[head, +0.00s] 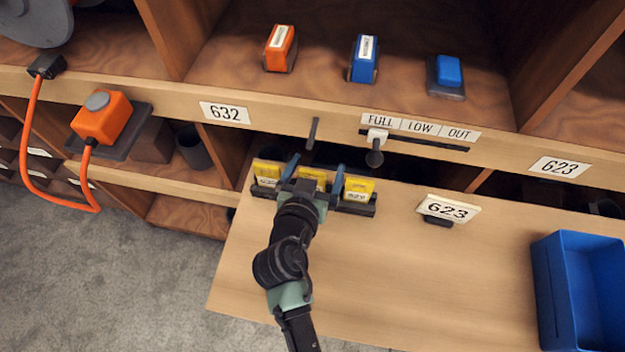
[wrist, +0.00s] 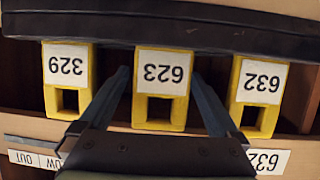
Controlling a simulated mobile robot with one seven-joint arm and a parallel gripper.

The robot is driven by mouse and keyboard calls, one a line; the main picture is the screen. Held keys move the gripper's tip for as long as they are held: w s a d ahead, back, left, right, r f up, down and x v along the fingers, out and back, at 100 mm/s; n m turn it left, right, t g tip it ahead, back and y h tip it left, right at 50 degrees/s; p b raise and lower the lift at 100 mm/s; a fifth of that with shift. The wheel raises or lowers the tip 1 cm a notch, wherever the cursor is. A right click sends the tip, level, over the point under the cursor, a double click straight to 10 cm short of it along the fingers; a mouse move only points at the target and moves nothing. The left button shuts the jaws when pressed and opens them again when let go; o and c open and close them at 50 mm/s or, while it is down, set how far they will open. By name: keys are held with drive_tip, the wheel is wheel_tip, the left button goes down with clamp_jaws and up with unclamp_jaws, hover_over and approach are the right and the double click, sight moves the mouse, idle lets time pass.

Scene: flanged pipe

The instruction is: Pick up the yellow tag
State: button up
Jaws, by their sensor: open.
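Three yellow tags stand in a row in a dark rack (head: 366,208) on the light wooden board. In the wrist view they appear upside down: 329 (wrist: 66,80) at left, 623 (wrist: 162,88) in the middle, 632 (wrist: 260,95) at right. Each has a square hole. My gripper (head: 313,174) is over the middle of the rack in the head view and partly hides the middle tag. In the wrist view its open fingers (wrist: 160,78) lie on either side of the 623 tag, with gaps visible.
A white 623 plate (head: 449,208) on a small dark stand is right of the rack. A blue bin (head: 582,290) stands at the board's right. A slider knob (head: 375,155) sits under FULL, behind the rack. Orange and blue boxes rest on the shelf above. The board's front middle is clear.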

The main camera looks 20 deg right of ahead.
drive_tip(key=c, duration=1.4)
drive_tip(key=shift+r, duration=0.1)
